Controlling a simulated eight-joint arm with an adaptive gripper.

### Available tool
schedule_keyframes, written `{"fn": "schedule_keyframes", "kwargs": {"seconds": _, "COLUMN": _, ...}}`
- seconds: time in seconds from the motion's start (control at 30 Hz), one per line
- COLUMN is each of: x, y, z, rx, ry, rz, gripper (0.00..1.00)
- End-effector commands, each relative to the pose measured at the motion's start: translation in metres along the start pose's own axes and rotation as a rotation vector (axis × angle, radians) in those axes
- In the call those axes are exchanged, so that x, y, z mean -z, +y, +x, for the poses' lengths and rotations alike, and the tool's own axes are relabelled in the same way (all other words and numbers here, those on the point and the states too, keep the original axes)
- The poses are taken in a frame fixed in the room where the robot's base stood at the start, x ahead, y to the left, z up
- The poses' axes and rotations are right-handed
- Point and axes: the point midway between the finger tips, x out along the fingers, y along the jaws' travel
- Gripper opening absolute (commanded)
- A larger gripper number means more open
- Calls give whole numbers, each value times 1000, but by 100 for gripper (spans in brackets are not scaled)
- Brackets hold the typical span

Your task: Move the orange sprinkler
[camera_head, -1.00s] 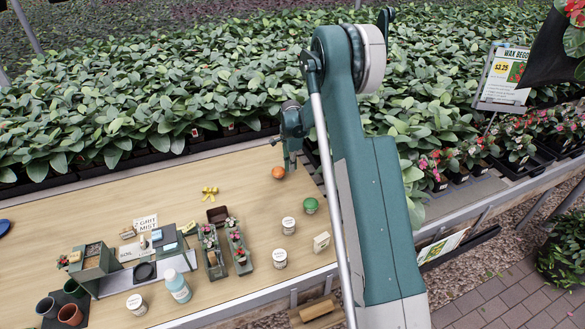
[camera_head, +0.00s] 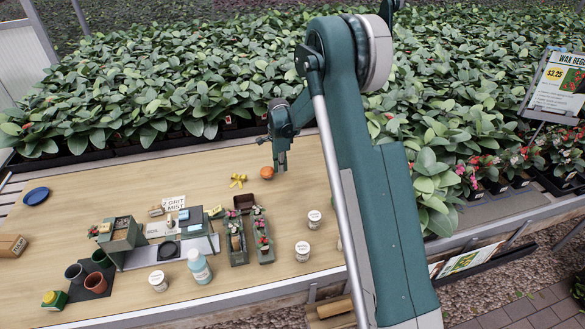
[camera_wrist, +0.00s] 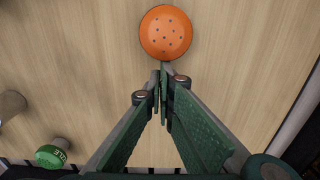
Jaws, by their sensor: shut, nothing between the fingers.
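The orange sprinkler (camera_head: 264,169) is a small round head near the back of the wooden bench, just left of my gripper (camera_head: 281,168) in the head view. In the wrist view the sprinkler (camera_wrist: 165,32) shows a domed orange face with several dark holes, at top centre. My gripper (camera_wrist: 163,78) is shut and empty, its fingertips together just below the sprinkler's edge in that view. I cannot tell whether they touch it.
Planters (camera_head: 237,242), white jars (camera_head: 303,251), a yellow item (camera_head: 238,181) and a brown pot (camera_head: 267,201) stand on the bench (camera_head: 95,188). Dense plants (camera_head: 180,85) line the back edge. A green-topped item (camera_wrist: 52,156) shows in the wrist view.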

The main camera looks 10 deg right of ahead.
Motion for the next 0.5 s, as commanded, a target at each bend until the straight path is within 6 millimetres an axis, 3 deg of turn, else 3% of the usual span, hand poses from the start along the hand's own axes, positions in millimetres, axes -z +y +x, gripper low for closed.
{"fn": "schedule_keyframes", "kwargs": {"seconds": 0.13, "x": -9, "y": 0, "z": 0, "rx": 0, "ry": 0, "rz": 1, "gripper": 0}}
{"fn": "schedule_keyframes", "kwargs": {"seconds": 0.5, "x": -8, "y": 0, "z": 0, "rx": 0, "ry": 0, "rz": 1, "gripper": 0}}
